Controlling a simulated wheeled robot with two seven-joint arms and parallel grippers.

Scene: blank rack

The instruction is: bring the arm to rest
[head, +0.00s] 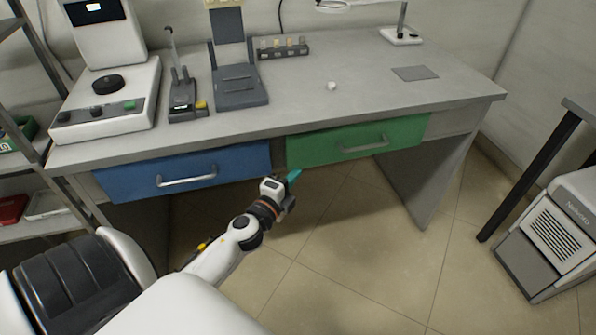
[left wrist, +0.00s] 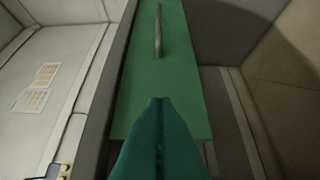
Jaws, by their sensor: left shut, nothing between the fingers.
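My left arm reaches in from the lower left of the head view. Its gripper (head: 295,175) has teal fingers and is in front of the desk, just below the left end of the green drawer (head: 335,147). In the left wrist view the teal fingers (left wrist: 158,105) are together with nothing between them, and the green drawer front (left wrist: 180,70) with its metal handle (left wrist: 158,30) lies beyond. I cannot tell whether the fingertips touch the drawer front. My right gripper is not in view.
A blue drawer (head: 190,168) is left of the green one. The desk top (head: 350,95) bears a white instrument (head: 110,95), a dark stand (head: 240,88), a tube rack (head: 283,48) and a small white object (head: 332,85). A white-grey box unit (head: 550,240) stands at right. Open floor lies below.

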